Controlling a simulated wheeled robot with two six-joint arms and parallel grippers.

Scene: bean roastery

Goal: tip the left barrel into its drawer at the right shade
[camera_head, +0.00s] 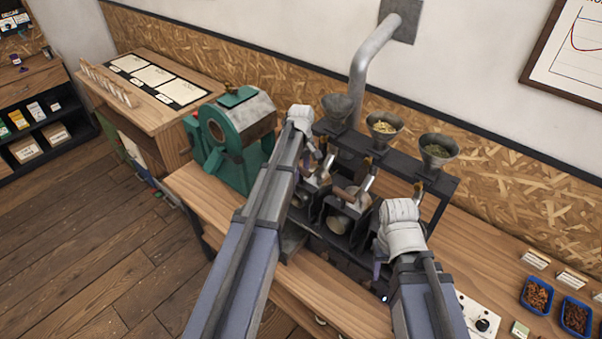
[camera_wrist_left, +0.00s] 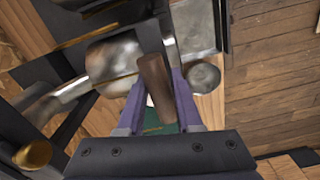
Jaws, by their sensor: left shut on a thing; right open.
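My left gripper (camera_head: 318,160) is at the left unit of the roasting rack, its fingers largely hidden behind the arm in the head view. In the left wrist view its purple fingers (camera_wrist_left: 158,100) are shut on a brown wooden handle (camera_wrist_left: 154,78). The shiny metal left barrel (camera_wrist_left: 112,62) lies beside that handle; its tilt and the beans inside cannot be made out. A grey metal drawer (camera_wrist_left: 196,28) shows beyond it. My right gripper (camera_head: 380,268) is open and empty at the rack's right side.
Three funnels stand above the rack: left (camera_head: 337,107), middle (camera_head: 383,124), right (camera_head: 437,148). A green roaster (camera_head: 236,140) stands at left. Blue trays (camera_head: 537,294) and a white dial box (camera_head: 479,318) lie at right.

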